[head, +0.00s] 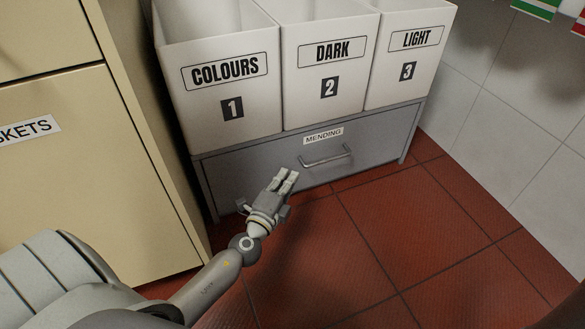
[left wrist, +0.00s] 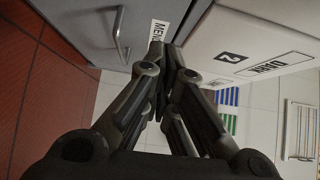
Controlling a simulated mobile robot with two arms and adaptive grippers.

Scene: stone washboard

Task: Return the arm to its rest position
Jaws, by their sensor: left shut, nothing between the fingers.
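My left gripper (head: 285,178) is shut and empty. In the head view it is in front of the grey drawer labelled MENDING (head: 230,170), just left of and below the drawer's bar handle (head: 327,158). It looks apart from the handle. In the left wrist view the gripper's fingers (left wrist: 160,62) meet, with the handle (left wrist: 120,35) to their left and the MENDING label behind their tips. The drawer looks closed. My right gripper is not in view.
Three white bins stand on the drawer unit: COLOURS (head: 220,115), DARK (head: 328,90) and LIGHT (head: 405,70). A cream cabinet (head: 85,150) stands on the left. A tiled wall (head: 500,120) is on the right. The red tiled floor (head: 400,235) is clear in front.

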